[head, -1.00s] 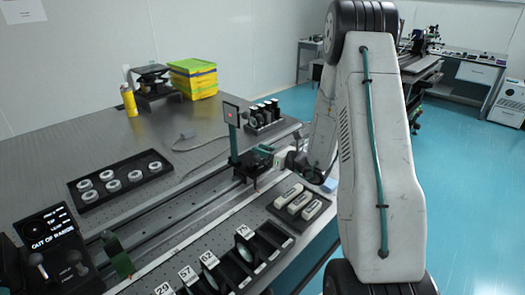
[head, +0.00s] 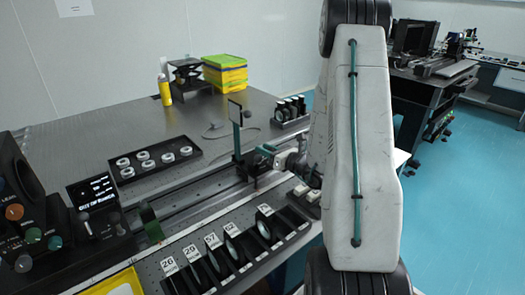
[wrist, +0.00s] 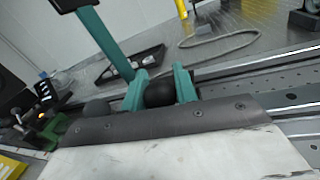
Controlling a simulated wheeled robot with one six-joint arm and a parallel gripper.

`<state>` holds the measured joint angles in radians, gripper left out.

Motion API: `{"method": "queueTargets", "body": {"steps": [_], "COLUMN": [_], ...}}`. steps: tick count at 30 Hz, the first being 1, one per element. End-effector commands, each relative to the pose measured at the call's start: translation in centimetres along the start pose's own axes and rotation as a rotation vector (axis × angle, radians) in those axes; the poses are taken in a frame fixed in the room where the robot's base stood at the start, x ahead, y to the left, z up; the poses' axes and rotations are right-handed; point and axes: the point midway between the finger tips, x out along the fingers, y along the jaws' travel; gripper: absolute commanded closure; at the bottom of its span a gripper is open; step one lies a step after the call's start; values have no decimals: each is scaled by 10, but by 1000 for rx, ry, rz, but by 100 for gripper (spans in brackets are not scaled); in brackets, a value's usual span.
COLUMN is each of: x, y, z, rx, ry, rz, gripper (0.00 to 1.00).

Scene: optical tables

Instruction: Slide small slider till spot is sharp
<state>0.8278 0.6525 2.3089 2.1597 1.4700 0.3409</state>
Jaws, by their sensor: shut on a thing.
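The small slider (head: 246,171) sits on the long rail (head: 190,205). It carries an upright teal post with a small dark, pale-edged card (head: 235,112) on top. No spot of light shows on the card now. My gripper (head: 266,150) is at the slider, beside the post. In the wrist view its teal fingers stand on both sides of a round black knob (wrist: 159,93) and are shut on it. The post (wrist: 112,48) rises just left of the fingers there, and the card is mostly out of frame. My arm hides the rail's right end in the head view.
A readout (head: 93,193) stands at the left; its text is too small to read surely. A lens rack (head: 232,250) with numbered tags lies in front of the rail. A tray of white rings (head: 154,162) lies behind it. A loose cable (head: 217,131) lies on the table.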

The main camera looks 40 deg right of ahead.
Motion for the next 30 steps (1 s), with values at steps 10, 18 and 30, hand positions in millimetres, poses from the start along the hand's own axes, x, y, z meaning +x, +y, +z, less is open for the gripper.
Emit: {"method": "queueTargets", "body": {"steps": [10, 18, 30], "x": [0, -21, -76], "y": [1, 0, 1], "z": [-1, 0, -1], "rx": [2, 2, 3], "ry": [1, -1, 1], "rz": [2, -2, 0], "gripper": [50, 50, 50]}}
